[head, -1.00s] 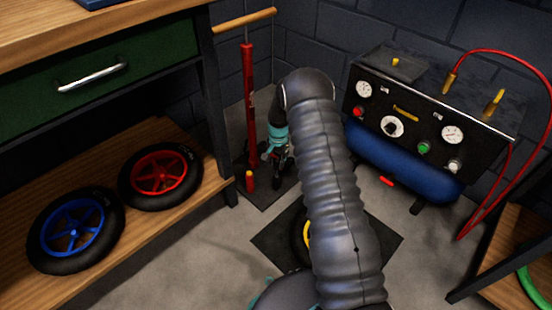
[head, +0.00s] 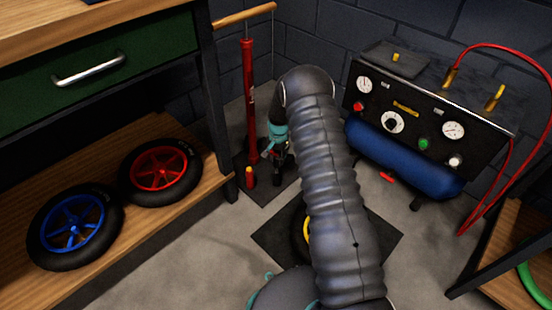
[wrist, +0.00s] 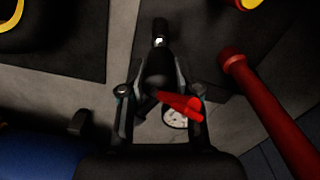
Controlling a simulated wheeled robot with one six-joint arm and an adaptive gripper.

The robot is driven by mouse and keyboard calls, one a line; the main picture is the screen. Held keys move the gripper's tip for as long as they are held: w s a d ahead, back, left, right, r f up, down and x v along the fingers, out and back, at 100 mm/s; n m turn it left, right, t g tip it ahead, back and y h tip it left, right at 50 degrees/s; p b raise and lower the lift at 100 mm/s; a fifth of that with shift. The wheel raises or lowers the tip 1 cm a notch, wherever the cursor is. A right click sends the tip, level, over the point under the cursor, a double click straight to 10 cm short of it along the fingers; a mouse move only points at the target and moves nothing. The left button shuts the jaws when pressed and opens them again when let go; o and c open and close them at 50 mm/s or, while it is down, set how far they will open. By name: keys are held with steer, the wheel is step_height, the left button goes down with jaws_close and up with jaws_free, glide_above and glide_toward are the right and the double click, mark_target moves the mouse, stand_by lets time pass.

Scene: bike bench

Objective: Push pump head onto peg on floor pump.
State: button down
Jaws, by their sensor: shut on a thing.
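The floor pump (head: 249,100) stands upright by the back wall, a red barrel with a wooden T-handle (head: 245,15). A short red peg with a yellow top (head: 249,178) rises from its dark base plate. In the wrist view the peg's top (wrist: 248,4) shows at the upper right edge, and the red barrel (wrist: 265,110) is at the right. My gripper (head: 279,155) is just right of the barrel, low over the base. It is shut on the black pump head (wrist: 158,68), which has a red lever (wrist: 180,104). The pump head is apart from the peg.
A round gauge (wrist: 175,117) shows behind the lever. A blue compressor (head: 400,160) with a control panel stands to the right. A workbench shelf (head: 110,255) with two wheels is at the left. A dark mat (head: 375,238) lies on the floor below my arm.

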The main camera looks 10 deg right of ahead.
mark_target(277, 164)
steer(key=shift+f+b, duration=1.3)
steer(key=shift+f, duration=0.4)
stand_by(0.5)
steer(key=c, duration=0.7)
jaws_free()
steer(key=shift+c, duration=0.2)
step_height(277, 164, up, 12)
steer(key=shift+r, duration=0.1)
